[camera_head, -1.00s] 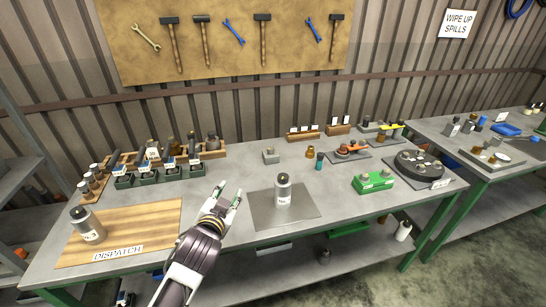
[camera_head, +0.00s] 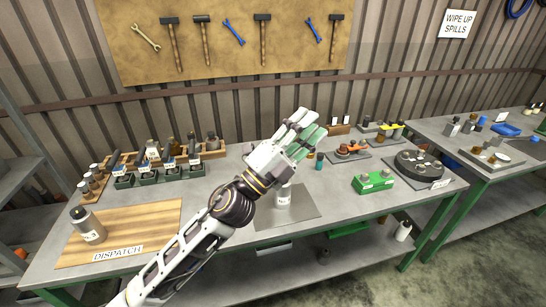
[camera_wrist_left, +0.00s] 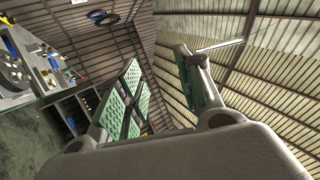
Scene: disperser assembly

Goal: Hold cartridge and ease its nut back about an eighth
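A grey cylindrical cartridge (camera_head: 283,198) with a white label stands upright on a grey mat (camera_head: 303,208) in the middle of the bench. Its top, with any nut there, is hidden behind my left gripper. My left gripper (camera_head: 309,128) is in front of and above the cartridge in the head view, with its fingers pointing up and to the right. In the left wrist view the left gripper (camera_wrist_left: 160,85) has its green-padded fingers apart with nothing between them. That view faces the wall and roof, and no cartridge shows in it. My right gripper is not in view.
A similar labelled cylinder (camera_head: 87,224) stands on the wooden dispatch board (camera_head: 150,225) at the left. Green holders (camera_head: 146,178) stand behind it. A green box (camera_head: 373,182) and a dark round fixture (camera_head: 418,165) are at the right.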

